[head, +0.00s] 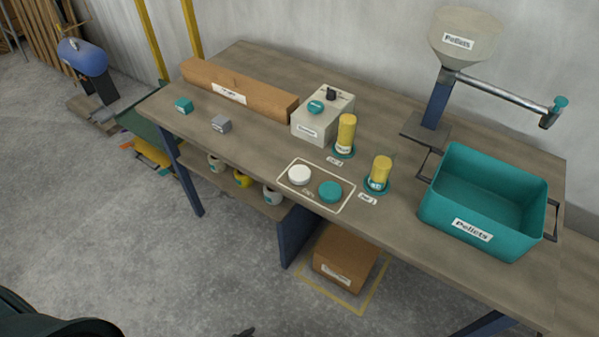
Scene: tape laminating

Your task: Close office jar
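Two yellow cylindrical jars stand on the workbench, and I cannot read which is the office jar. The farther yellow jar (347,130) stands upright in a teal ring beside the grey box. The nearer yellow jar (381,170) stands at a teal ring to its right and has a pale label. A white round lid (299,175) and a teal round lid (330,191) lie side by side inside a white outline at the bench's front edge. Neither gripper can be made out; only dark parts show at the bottom edge.
The workbench (257,150) also holds a teal pellets bin (471,230), a hopper stand (437,105), a grey box with a knob (315,125), a long cardboard box (260,100) and two small cubes. A carton (345,262) sits below. The floor in front is clear.

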